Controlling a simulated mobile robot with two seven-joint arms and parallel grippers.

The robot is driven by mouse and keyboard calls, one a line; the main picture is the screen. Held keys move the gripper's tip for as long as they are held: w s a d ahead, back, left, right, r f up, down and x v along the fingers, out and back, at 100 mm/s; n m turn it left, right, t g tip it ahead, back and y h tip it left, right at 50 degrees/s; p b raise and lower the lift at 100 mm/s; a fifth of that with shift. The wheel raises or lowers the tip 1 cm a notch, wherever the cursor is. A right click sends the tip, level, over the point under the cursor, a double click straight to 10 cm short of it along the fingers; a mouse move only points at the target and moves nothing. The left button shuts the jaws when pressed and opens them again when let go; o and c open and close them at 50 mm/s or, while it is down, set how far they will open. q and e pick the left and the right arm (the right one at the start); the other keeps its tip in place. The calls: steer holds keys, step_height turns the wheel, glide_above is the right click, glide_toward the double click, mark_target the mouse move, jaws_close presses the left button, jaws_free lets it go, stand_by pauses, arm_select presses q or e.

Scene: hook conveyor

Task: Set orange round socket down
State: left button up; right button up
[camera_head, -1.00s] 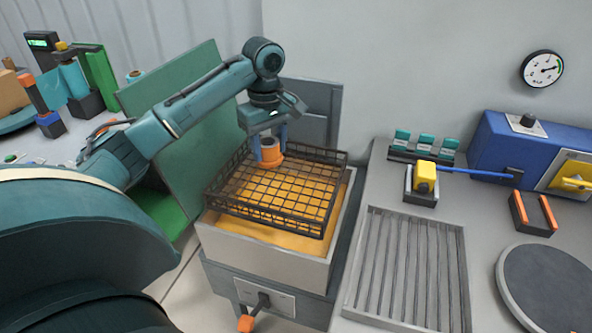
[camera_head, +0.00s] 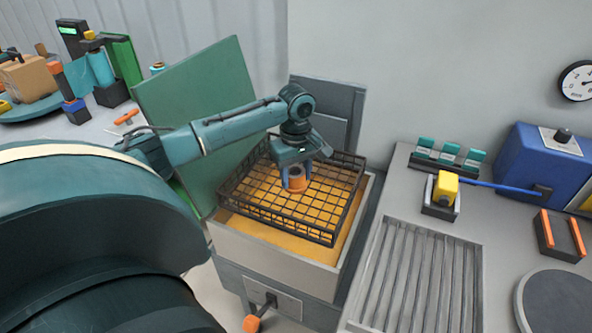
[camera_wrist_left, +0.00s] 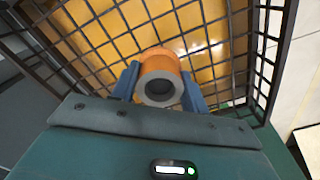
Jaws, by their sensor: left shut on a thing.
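The orange round socket (camera_head: 296,184) is between the blue fingers of my left gripper (camera_head: 296,178), low over the wire basket (camera_head: 338,232). In the left wrist view the socket (camera_wrist_left: 160,72) shows its grey ring end with a dark hole towards the camera, and the left gripper's fingers (camera_wrist_left: 158,85) are shut on its two sides. The black wire grid lies behind it, with orange-yellow showing through. I cannot tell whether the socket touches the grid. My right gripper is not in view.
The basket sits in a pale box (camera_head: 275,258) with an orange handle (camera_head: 251,323) low in front. A green panel (camera_head: 200,105) stands to the left. At right, a counter holds a ribbed tray (camera_head: 415,280), a yellow block (camera_head: 446,188) and a blue machine (camera_head: 540,160).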

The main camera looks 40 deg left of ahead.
mark_target(296, 175)
arm_select(q)
steer(key=o, duration=1.5)
steer(key=shift+o, duration=0.2)
step_height(296, 175, up, 12)
